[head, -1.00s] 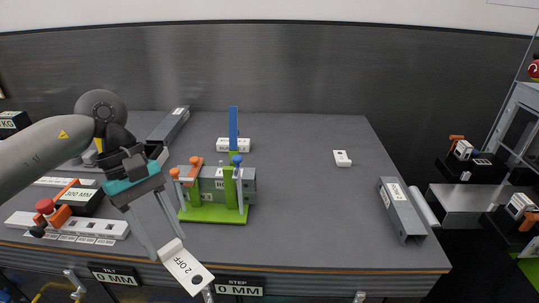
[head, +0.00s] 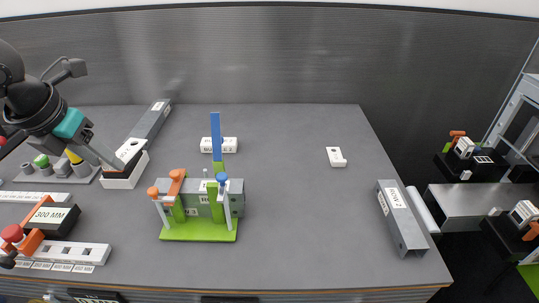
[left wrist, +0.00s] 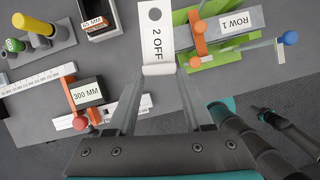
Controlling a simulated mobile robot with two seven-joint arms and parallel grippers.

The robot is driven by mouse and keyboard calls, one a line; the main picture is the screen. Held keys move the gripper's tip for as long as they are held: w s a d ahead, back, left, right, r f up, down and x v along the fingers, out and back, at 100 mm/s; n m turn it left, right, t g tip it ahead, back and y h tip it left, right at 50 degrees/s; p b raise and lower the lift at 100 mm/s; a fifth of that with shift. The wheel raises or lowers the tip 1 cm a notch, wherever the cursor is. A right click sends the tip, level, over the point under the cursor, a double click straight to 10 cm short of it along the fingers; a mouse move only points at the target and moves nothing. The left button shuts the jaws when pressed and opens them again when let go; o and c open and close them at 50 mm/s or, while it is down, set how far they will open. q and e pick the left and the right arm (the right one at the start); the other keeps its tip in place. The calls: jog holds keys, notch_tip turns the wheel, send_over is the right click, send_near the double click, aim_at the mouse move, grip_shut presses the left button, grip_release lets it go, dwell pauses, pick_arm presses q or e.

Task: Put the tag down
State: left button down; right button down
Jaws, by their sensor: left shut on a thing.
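The tag is a white plate with a dark hole, and it reads "2 OFF" in the left wrist view (left wrist: 157,38). My left gripper (left wrist: 158,72) is shut on its near end. I cannot tell whether the tag touches the tray. My right gripper is in neither view.
A green fixture (head: 200,230) with orange and blue clamp knobs stands right of the tray. A black 300 MM block (head: 52,217) and a white strip (head: 85,253) lie at left front. A grey channel (head: 402,222) lies at right.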

pick_arm(q)
jog(key=w+a+r+n, duration=0.1)
jog(key=n, duration=0.1)
jog(key=b, duration=0.1)
send_near(139, 225)
jog(key=shift+y, duration=0.4)
jog(key=x, duration=0.6)
jog(key=shift+d, duration=0.35)
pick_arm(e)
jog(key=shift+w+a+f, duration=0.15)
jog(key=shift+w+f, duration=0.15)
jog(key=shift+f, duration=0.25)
pick_arm(q)
jog(key=shift+f, duration=0.1)
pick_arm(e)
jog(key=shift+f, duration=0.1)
pick_arm(q)
jog(key=shift+c, duration=1.5)
grip_release()
jog(key=shift+r, duration=0.35)
jog(key=v, duration=1.1)
jog(key=shift+s+r, duration=0.2)
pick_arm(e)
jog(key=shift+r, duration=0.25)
